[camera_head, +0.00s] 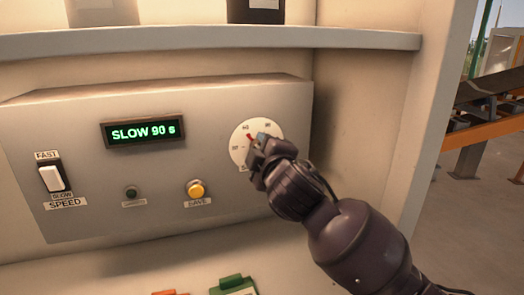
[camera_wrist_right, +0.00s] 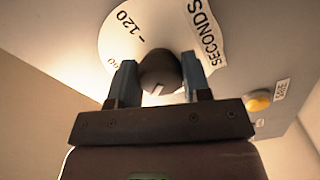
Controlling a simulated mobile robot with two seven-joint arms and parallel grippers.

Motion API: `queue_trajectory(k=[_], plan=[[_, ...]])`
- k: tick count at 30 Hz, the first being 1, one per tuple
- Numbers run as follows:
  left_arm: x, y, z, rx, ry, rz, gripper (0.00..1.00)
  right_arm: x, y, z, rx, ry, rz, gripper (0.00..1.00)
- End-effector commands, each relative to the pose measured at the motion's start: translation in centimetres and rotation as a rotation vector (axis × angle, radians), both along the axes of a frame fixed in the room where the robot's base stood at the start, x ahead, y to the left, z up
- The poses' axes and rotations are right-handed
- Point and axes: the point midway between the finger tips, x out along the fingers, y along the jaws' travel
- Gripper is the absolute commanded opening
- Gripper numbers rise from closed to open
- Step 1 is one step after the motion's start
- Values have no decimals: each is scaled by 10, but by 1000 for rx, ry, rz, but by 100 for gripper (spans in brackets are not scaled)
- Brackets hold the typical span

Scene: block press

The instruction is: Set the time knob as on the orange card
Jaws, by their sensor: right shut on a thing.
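The time knob (camera_wrist_right: 160,72) is dark and sits at the middle of a round white dial (camera_head: 239,138) on the grey panel's right side. The display (camera_head: 144,131) reads "SLOW 90 s". Orange (camera_head: 168,293) shows only as a sliver at the bottom edge; nothing on it is readable.
A white speed switch (camera_head: 52,178), marked FAST and SLOW, is at the panel's left. A green clip (camera_head: 232,282) is at the bottom. A shelf (camera_head: 200,40) runs above.

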Motion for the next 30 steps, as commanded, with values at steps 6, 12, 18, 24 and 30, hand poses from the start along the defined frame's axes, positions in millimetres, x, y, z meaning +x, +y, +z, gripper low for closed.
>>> queue_trajectory(k=[6, 12, 18, 24, 30], plan=[[0, 0, 0, -1, 0, 1, 43, 0, 0, 1, -196, -65, 0, 20], [0, 0, 0, -1, -1, 0, 43, 0, 0, 1, -378, -123, 0, 20], [0, 0, 0, -1, 0, 1, 43, 0, 0, 1, -551, -178, 1, 20], [0, 0, 0, -1, 0, 1, 43, 0, 0, 1, -695, -225, 1, 20], [0, 0, 0, -1, 0, 1, 43, 0, 0, 1, -799, -259, 1, 20]])
